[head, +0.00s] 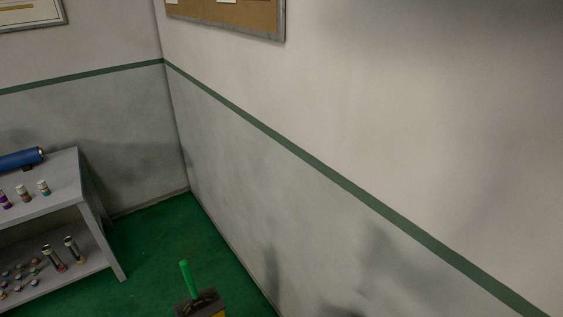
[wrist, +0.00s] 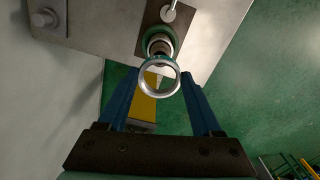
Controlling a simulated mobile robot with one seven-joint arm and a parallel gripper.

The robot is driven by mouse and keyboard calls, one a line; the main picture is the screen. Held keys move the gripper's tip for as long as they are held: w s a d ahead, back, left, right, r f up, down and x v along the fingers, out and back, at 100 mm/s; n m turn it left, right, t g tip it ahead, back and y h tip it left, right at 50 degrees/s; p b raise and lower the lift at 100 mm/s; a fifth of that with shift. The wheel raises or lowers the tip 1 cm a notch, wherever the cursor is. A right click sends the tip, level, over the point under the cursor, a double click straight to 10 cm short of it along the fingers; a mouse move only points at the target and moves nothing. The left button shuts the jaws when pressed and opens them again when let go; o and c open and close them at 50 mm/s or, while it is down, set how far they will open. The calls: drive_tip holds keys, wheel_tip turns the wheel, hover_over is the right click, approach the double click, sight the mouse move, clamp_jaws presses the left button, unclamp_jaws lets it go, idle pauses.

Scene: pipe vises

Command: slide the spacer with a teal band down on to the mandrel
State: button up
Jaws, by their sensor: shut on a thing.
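In the wrist view my gripper (wrist: 158,80) is shut on a pale metal ring-shaped spacer (wrist: 142,84), seen nearly end-on between the blue fingers. A bluish-green tint shows near its far rim; most of its side is hidden, so I cannot make out the band clearly. Just beyond it, in line, stands a short round post with a green collar (wrist: 172,33) on a dark plate, which looks like the mandrel. The spacer overlaps the post in the picture; I cannot tell whether they touch. My gripper is not visible in the head view.
A grey shelf (head: 60,190) at the left of the head view bears a blue cylinder (head: 20,158) and several small banded pieces. A green rod (head: 185,275) rises from a dark, yellow-sided fixture at the bottom. Walls stand behind; green floor lies between.

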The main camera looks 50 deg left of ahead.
drive_tip(key=shift+r, duration=0.1)
drive_tip(key=shift+f+b, duration=1.95)
drive_tip(key=shift+f, duration=1.05)
drive_tip(key=shift+p, duration=0.65)
drive_tip(key=shift+f+b, duration=1.9)
drive_tip(key=shift+f, duration=0.6)
drive_tip(key=o, duration=1.4)
wheel_tip(320, 180, up, 13)
drive_tip(key=b, duration=0.1)
